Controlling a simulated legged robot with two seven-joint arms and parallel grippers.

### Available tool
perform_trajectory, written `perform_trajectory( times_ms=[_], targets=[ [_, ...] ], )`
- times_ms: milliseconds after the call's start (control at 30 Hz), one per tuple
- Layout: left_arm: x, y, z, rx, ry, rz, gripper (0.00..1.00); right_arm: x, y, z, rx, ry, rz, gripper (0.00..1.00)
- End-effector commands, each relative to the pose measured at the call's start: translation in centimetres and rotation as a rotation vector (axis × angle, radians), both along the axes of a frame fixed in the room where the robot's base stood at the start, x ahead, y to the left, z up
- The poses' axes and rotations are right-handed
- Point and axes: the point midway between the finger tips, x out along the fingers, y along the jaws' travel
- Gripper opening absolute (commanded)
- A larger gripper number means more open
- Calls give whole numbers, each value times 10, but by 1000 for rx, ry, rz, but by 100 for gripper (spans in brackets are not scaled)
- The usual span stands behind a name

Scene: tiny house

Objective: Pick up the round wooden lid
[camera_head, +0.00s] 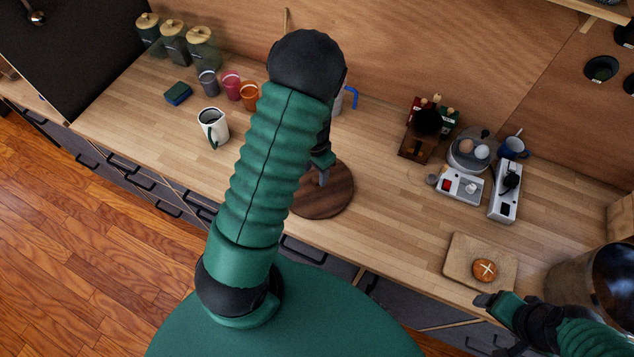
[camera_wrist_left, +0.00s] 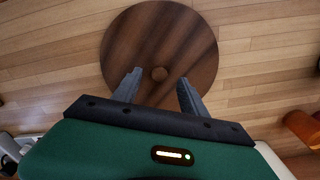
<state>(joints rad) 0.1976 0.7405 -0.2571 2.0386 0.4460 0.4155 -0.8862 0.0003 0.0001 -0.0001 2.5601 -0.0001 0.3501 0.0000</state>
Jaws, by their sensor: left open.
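The round wooden lid (camera_head: 334,196) is dark brown and lies flat on the counter, partly hidden behind my left arm in the head view. My left gripper (camera_head: 323,175) is over the lid.
A cutting board (camera_head: 459,267) with a round bread (camera_head: 484,270) lies on the right of the counter (camera_head: 390,215). A white mug (camera_head: 213,127) and coloured cups (camera_head: 231,85) stand at left. A wooden grinder (camera_head: 417,141) and a scale (camera_head: 459,186) stand at right. The counter right of the lid is clear.

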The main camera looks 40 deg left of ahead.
Motion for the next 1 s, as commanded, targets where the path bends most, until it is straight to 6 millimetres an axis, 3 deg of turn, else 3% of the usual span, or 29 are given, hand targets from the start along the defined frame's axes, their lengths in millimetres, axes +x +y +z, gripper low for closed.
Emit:
perform_trajectory(
  times_ms=[67, 200, 433, 833, 1000],
  targets=[
    [3, 0, -11, 0, 6, 1, 50, 0, 0, 10, 0, 0, 1, 75],
    [5, -2, -32, 1, 2, 0, 50, 0, 0, 12, 0, 0, 1, 75],
    [5, -5, -35, 5, 0, -2, 50, 0, 0, 12, 0, 0, 0, 75],
    [5, -1, -36, 2, 1, 0, 0, 0, 0, 11, 0, 0, 0, 75],
    [5, -1, -37, 3, 2, 0, 0, 0, 0, 11, 0, 0, 0, 75]
  ],
)
